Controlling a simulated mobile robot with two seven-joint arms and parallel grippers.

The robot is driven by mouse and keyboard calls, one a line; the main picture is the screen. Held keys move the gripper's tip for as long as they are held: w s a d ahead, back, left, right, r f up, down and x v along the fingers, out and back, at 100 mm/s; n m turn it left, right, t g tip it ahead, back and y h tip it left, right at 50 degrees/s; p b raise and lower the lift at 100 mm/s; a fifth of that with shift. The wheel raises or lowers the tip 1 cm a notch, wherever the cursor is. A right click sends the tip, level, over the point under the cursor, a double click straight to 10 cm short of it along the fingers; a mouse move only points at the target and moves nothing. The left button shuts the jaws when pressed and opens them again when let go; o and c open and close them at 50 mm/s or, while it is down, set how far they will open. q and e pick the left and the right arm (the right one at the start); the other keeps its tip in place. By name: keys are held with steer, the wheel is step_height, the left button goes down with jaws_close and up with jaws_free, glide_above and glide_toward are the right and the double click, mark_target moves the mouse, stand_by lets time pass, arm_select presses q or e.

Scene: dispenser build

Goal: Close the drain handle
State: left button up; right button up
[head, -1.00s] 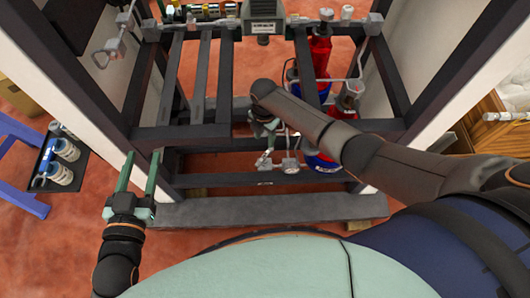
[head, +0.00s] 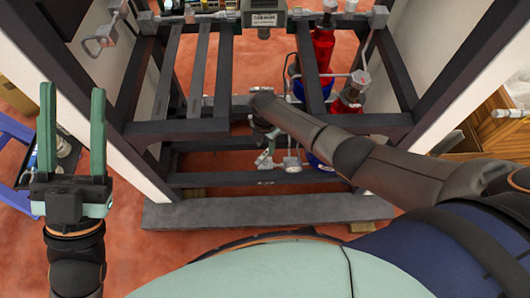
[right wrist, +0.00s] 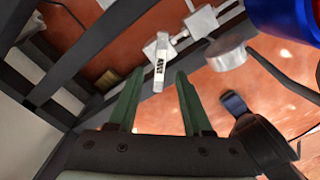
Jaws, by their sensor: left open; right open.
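The drain handle (right wrist: 159,68), a short pale lever with a dark printed label, sits on light grey pipe fittings in the right wrist view. In the head view the handle (head: 264,160) shows small, low inside the dark frame, beside a grey valve fitting (head: 289,161). My right gripper (right wrist: 158,84) is open, with its green fingers pointing toward the handle, which appears between the fingertips; contact cannot be told. In the head view my right arm partly hides that gripper. My left gripper (head: 73,92) is open and empty at the left, away from the handle.
The dark metal frame (head: 180,128) has bars above and around the low valve. Red and blue cylinders (head: 322,50) stand right of the valve. A grey beam (head: 270,210) crosses the front. A wooden cabinet (head: 503,118) is at the far right.

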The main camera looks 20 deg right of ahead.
mark_target(265, 154)
step_height(265, 154, down, 4)
steer(key=shift+f+b, duration=0.2)
steer(key=shift+b, duration=0.8)
jaws_close()
